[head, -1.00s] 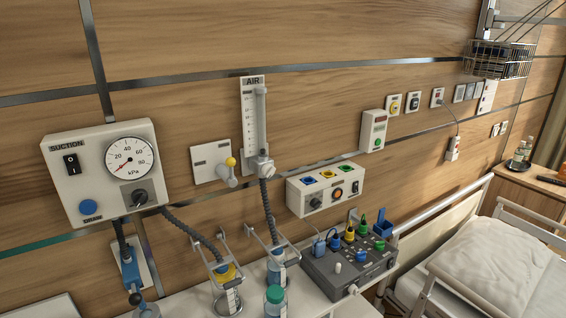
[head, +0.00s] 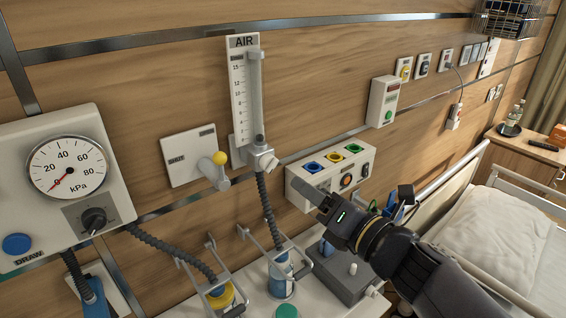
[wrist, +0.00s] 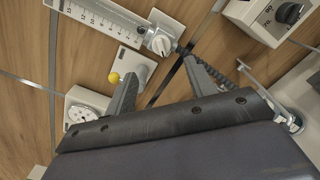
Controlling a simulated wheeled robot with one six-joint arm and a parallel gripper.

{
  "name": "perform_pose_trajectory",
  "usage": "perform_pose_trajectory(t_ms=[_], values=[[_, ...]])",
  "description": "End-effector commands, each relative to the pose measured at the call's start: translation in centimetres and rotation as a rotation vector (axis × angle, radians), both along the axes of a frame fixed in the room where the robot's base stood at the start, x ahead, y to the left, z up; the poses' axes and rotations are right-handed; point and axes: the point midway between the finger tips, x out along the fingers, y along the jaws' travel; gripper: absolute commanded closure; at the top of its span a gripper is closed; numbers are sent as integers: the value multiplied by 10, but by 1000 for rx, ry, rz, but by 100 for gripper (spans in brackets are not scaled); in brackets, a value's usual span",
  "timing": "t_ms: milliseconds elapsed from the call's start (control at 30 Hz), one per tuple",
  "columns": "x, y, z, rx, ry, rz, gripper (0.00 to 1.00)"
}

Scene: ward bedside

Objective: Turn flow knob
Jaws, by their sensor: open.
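The AIR flowmeter (head: 240,95) is an upright scale with a clear tube on the wood-panelled wall. Its pale flow knob (head: 268,162) is at the tube's foot, above a grey corrugated hose. My gripper (head: 308,192) is in front of the wall, to the right of and below the knob, apart from it. In the wrist view the two fingers of my gripper (wrist: 161,74) are spread with nothing between them. The flow knob (wrist: 160,43) shows just beyond the fingertips there, and the scale runs off to the upper left.
A yellow-tipped lever (head: 219,158) sticks out of a wall plate left of the flowmeter. The suction gauge panel (head: 118,190) is further left. A white socket box (head: 297,188) is behind my gripper. Bottles in wire holders and a grey box (head: 345,278) stand below.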

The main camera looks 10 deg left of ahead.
Motion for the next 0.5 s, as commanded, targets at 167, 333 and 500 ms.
perform_pose_trajectory(t_ms=[167, 333, 500], values=[[15, 19, -1, 1, 6, 2, 48], [34, 40, -1, 1, 7, 0, 48], [51, 60, 0, 1, 7, -2, 48]])
